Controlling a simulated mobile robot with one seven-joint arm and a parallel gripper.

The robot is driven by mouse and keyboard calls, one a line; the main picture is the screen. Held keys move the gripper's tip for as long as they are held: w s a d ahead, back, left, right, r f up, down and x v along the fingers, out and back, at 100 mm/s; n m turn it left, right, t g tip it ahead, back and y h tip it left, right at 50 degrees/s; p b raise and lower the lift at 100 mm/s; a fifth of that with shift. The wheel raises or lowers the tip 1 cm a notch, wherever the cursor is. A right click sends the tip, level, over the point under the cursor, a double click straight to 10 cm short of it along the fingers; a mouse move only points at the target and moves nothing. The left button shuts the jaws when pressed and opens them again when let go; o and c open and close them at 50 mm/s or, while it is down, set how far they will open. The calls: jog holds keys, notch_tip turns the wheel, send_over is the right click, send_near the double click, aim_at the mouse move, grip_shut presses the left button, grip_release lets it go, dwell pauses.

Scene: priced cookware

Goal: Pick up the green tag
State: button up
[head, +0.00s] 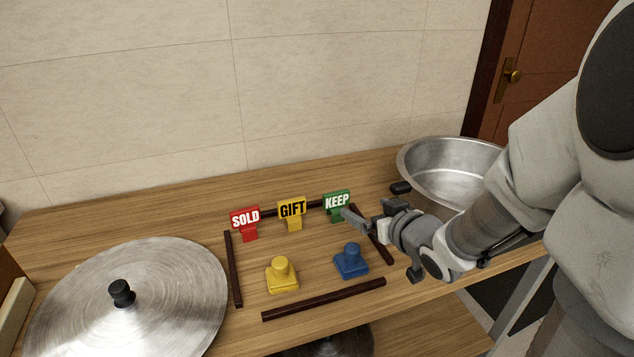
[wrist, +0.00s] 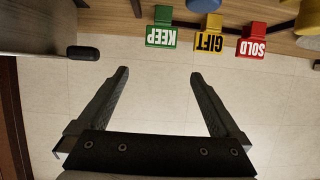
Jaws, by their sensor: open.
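The green tag (head: 336,207), lettered KEEP, stands upright at the right end of a row of tags on the wooden table. In the wrist view the green tag (wrist: 162,37) appears upside down, just beyond the fingertips and roughly between them. My gripper (head: 353,214) is beside the green tag on its right in the head view, and one finger overlaps the tag's edge there. In the wrist view my gripper (wrist: 159,72) is open, with nothing between its fingers. I cannot tell whether a finger touches the tag.
A yellow GIFT tag (head: 292,211) and a red SOLD tag (head: 245,221) stand left of the green one. Yellow (head: 282,275) and blue (head: 351,261) knobbed pieces sit in front, among dark strips (head: 325,299). A metal lid (head: 165,290) lies left; a metal pan (head: 440,165) stands right.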

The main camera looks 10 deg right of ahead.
aim_at(338, 195)
jog(key=b+x, duration=0.1)
jog(key=x, duration=1.1)
jog(key=shift+d+f+b, duration=0.1)
jog(key=shift+b, duration=0.25)
jog(key=b+x, duration=0.1)
jog(key=x, duration=0.3)
jog(key=shift+w+a+f+b, duration=0.1)
jog(key=shift+a+f+b, duration=0.1)
jog(key=shift+f+b, duration=0.2)
jog(key=shift+w+f, duration=0.1)
jog(key=shift+w, duration=0.25)
jog(key=c, duration=1.1)
